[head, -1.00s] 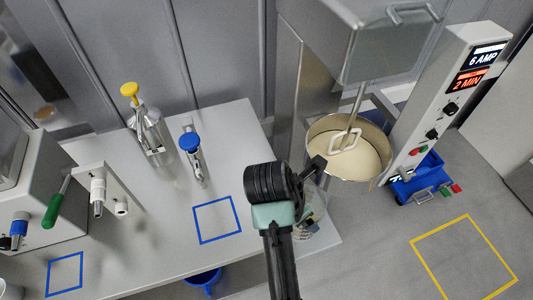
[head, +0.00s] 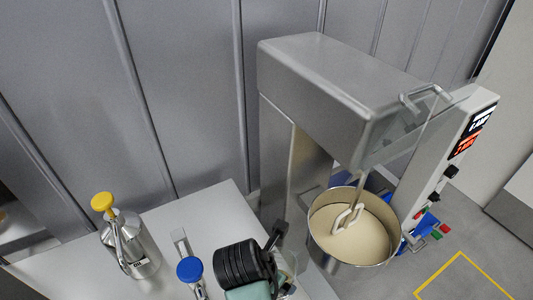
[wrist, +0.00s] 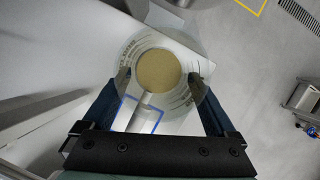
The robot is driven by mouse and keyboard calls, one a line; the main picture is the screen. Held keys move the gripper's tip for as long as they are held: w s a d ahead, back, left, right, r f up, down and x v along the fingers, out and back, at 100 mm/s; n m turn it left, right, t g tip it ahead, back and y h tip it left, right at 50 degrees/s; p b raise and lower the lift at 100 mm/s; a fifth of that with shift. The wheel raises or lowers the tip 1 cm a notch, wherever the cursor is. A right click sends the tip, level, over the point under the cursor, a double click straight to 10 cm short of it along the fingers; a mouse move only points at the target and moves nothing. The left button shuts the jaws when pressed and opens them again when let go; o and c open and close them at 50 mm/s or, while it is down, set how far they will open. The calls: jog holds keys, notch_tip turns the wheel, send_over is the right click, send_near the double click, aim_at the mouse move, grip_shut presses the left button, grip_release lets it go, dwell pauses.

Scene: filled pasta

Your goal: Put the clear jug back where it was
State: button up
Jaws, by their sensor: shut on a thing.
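The clear jug shows in the wrist view (wrist: 190,98) from above, with graduation marks on its wall and a round tan area inside. My gripper (wrist: 158,80) is shut on it, one finger at each side. In the head view, my gripper (head: 275,255) is at the lower middle and mostly hides the jug. A blue square outline (wrist: 160,120) on the table shows beneath the jug in the wrist view. I cannot tell the height of the jug above the table.
A mixer with a metal bowl (head: 340,252) of pale dough stands right of my gripper. A blue-topped dispenser (head: 190,270) and a yellow-topped oil can (head: 130,245) stand to the left on the light table (head: 215,215). A yellow outline (head: 460,262) marks the floor at right.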

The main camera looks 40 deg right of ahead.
jog(key=f, duration=0.1)
jog(key=s+f, duration=0.1)
jog(key=f, duration=0.2)
jog(key=shift+s+p, duration=0.25)
jog(key=shift+p, duration=0.05)
jog(key=shift+w+f, duration=0.15)
jog(key=shift+f, duration=2.2)
jog(key=shift+w+f, duration=0.1)
jog(key=shift+f, duration=0.05)
jog(key=o, duration=1.6)
jog(key=shift+c, duration=0.2)
